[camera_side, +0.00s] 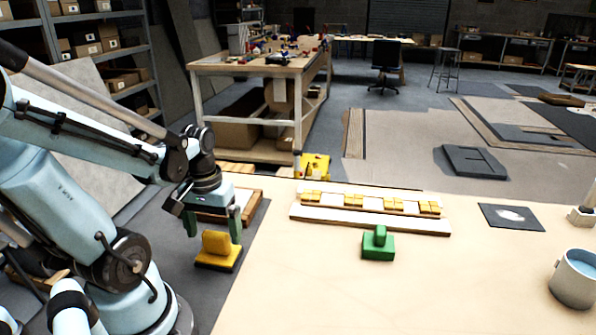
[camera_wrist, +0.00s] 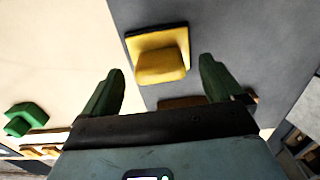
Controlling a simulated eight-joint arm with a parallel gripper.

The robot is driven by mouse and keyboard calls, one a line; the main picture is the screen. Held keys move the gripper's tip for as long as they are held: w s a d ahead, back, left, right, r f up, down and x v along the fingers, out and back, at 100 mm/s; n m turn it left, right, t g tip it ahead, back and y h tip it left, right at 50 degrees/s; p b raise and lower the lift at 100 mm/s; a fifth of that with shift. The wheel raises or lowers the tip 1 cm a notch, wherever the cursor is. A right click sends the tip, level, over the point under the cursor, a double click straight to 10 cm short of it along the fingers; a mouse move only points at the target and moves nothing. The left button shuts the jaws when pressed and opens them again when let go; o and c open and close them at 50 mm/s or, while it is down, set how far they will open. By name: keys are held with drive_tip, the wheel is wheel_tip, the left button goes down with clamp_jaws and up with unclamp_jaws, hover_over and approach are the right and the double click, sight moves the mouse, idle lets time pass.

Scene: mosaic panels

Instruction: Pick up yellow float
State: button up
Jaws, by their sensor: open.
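The yellow float (camera_side: 217,249) is a flat block with a raised rounded handle. It rests on the dark grey surface at the left edge of the pale table. It also shows in the wrist view (camera_wrist: 159,54), just beyond the fingertips and roughly centred between them. My gripper (camera_side: 213,227) is close above the float, pointing down, with its green fingers apart and nothing between them. Both fingers of my gripper (camera_wrist: 161,77) are in full view in the wrist view. From these views I cannot tell if a finger touches the float.
A green float (camera_side: 378,245) stands on the pale table (camera_side: 300,280). Behind it a white panel strip (camera_side: 370,220) carries several yellow tiles. A dark square tile (camera_side: 511,217) and a blue-filled bucket (camera_side: 574,279) are at the right. The table's front middle is clear.

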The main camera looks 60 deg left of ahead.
sight(215, 233)
drive_tip(key=shift+w+f, duration=0.1)
drive_tip(key=shift+f, duration=1.8)
drive_tip(key=shift+c, duration=0.2)
drive_tip(key=c, duration=1.1)
drive_tip(key=shift+r, duration=0.2)
drive_tip(key=shift+c, duration=0.2)
drive_tip(key=shift+r, duration=0.75)
wheel_tip(215, 233, up, 2)
drive_tip(key=shift+r, duration=0.1)
drive_tip(key=w+d+r, duration=0.1)
drive_tip(key=d+r, duration=0.6)
drive_tip(key=d, duration=0.4)
drive_tip(key=shift+d, duration=0.25)
